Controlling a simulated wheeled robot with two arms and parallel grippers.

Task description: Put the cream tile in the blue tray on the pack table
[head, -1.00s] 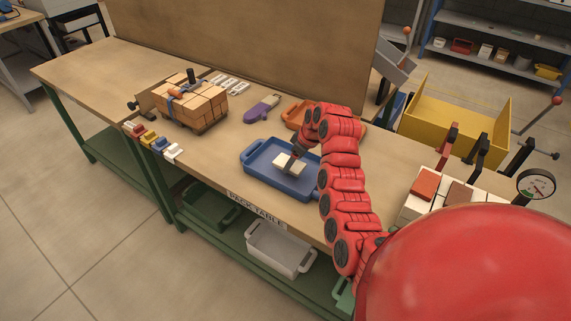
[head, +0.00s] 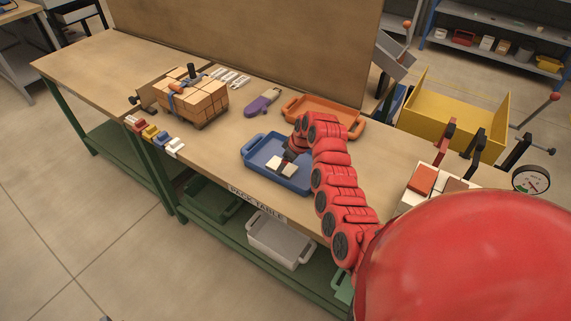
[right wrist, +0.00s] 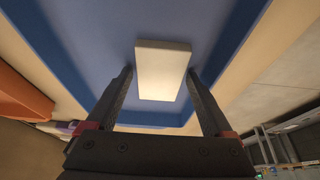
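The cream tile (head: 274,163) lies in the blue tray (head: 298,187) on the pack table (head: 215,158). In the right wrist view the tile (right wrist: 163,70) is a pale rectangle over the blue tray floor (right wrist: 105,35). My right gripper (right wrist: 160,71) points down into the tray with one finger on each side of the tile. Narrow gaps show between the fingers and the tile's edges, so it looks open around it. In the head view the right gripper (head: 289,157) partly covers the tile. My left gripper is not in view.
An orange tray (head: 350,113) stands behind the blue tray. A purple and beige item (head: 262,104) and a strapped brick stack (head: 190,100) stand to the left. Small coloured pieces (head: 155,135) line the front edge. A yellow bin (head: 455,115) is at the right.

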